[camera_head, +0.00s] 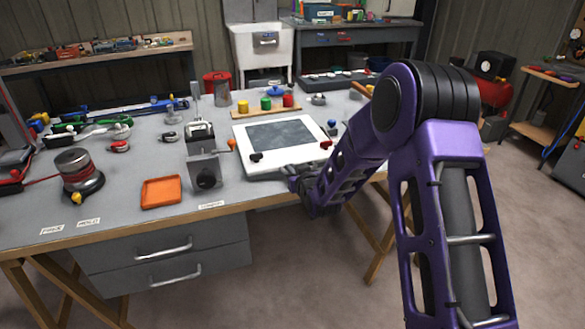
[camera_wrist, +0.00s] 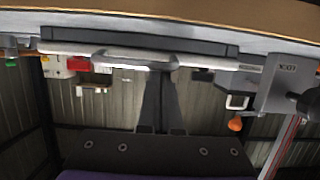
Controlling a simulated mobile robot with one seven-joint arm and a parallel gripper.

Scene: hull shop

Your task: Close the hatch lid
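A white square hatch frame (camera_head: 255,164) lies on the workbench, left of my arm. Its middle is a flat dark grey panel (camera_head: 281,135); I cannot tell whether this is a lid lying shut or an opening. No raised lid shows clearly. My gripper (camera_head: 297,183) is low at the bench's front edge, close to the frame's near side. It is small, dark and partly hidden by my arm, so its fingers are unclear. The wrist view does not settle their state.
A grey clamp-like fixture (camera_head: 204,170) and an orange tray (camera_head: 162,191) stand left of the frame. Behind it is a wooden strip (camera_head: 248,112) with coloured pegs. A cable reel (camera_head: 77,172) is at the left. Floor in front of the bench is clear.

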